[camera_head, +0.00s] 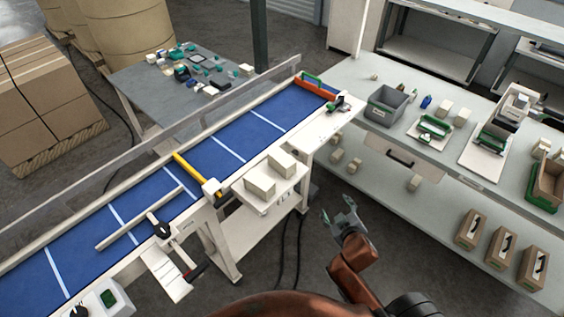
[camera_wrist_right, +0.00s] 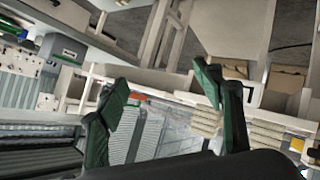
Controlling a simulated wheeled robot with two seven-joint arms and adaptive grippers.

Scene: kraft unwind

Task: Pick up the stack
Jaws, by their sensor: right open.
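Two cream block-like stacks sit side by side on a small white shelf at the conveyor's near side in the head view: a nearer stack (camera_head: 260,188) and a farther stack (camera_head: 282,162). I cannot tell which is the task's stack. Layered cream stacks (camera_wrist_right: 268,135) also show in the right wrist view, beyond the right finger. My right gripper (camera_head: 340,214) is open and empty, right of the shelf and apart from the stacks. Its green fingers (camera_wrist_right: 160,80) stand wide apart in the right wrist view. My left gripper is out of view.
The blue conveyor (camera_head: 218,155) runs diagonally, with a yellow bar (camera_head: 193,170) across it. A workbench (camera_head: 390,142) with a grey bin (camera_head: 386,106) and small items stands to the right. Cartons (camera_head: 48,105) stand at the left. Dark floor between conveyor and bench is mostly clear, with cables.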

